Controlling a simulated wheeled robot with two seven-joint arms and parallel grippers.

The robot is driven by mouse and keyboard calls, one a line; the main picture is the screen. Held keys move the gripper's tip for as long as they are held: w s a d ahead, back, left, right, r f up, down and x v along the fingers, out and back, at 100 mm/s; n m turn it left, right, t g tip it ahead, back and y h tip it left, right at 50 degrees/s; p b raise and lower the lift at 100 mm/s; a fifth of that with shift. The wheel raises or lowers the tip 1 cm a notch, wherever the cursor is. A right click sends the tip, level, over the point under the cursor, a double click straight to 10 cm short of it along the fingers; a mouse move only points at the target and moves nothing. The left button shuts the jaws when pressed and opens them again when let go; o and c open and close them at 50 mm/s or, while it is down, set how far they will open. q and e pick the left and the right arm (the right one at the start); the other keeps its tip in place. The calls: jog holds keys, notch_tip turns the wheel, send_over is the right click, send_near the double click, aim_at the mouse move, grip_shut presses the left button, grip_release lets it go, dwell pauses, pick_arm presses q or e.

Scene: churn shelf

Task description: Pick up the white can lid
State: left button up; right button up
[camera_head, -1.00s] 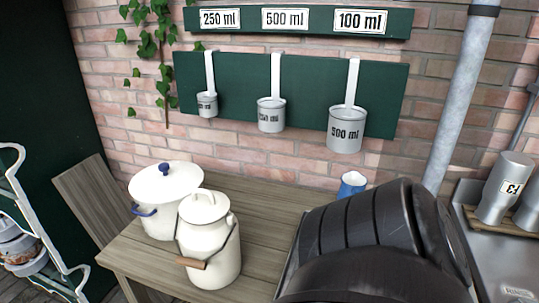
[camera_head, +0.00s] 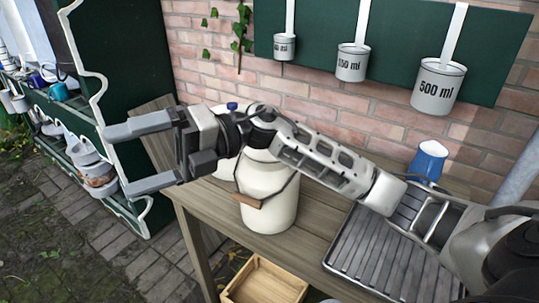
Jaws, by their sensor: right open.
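The white can (camera_head: 268,205), a cream milk can with a wire bail and wooden grip, stands upright on the wooden table (camera_head: 310,225). Its lid, seen on top in the earlier view, is now hidden behind my right wrist and arm. My right gripper (camera_head: 119,160) is open and empty. Its two fingers point left, past the can and beyond the table's left edge. My left gripper is not in view.
A white pot with a blue knob (camera_head: 232,106) is mostly hidden behind my gripper. A ribbed metal tray (camera_head: 350,248) and a blue jug (camera_head: 429,160) stand to the right. Measuring cups (camera_head: 438,86) hang on the wall. A wooden crate (camera_head: 240,290) sits below; a shelf (camera_head: 85,165) stands left.

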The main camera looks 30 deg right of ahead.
jog(key=d+r+n+t+h+b, duration=0.1)
jog(key=d+r+t+h+b, duration=0.15)
jog(key=d+h, duration=0.8)
jog(key=d+r+t+h+b, duration=0.15)
jog(key=d+r+h, duration=0.35)
jog(key=d, duration=1.1)
jog(key=shift+h, duration=0.55)
jog(key=x, duration=1.6)
jog(key=shift+w+d+f, duration=0.1)
jog(key=shift+w+f, duration=0.05)
jog(key=shift+w, duration=0.15)
jog(key=c, duration=0.7)
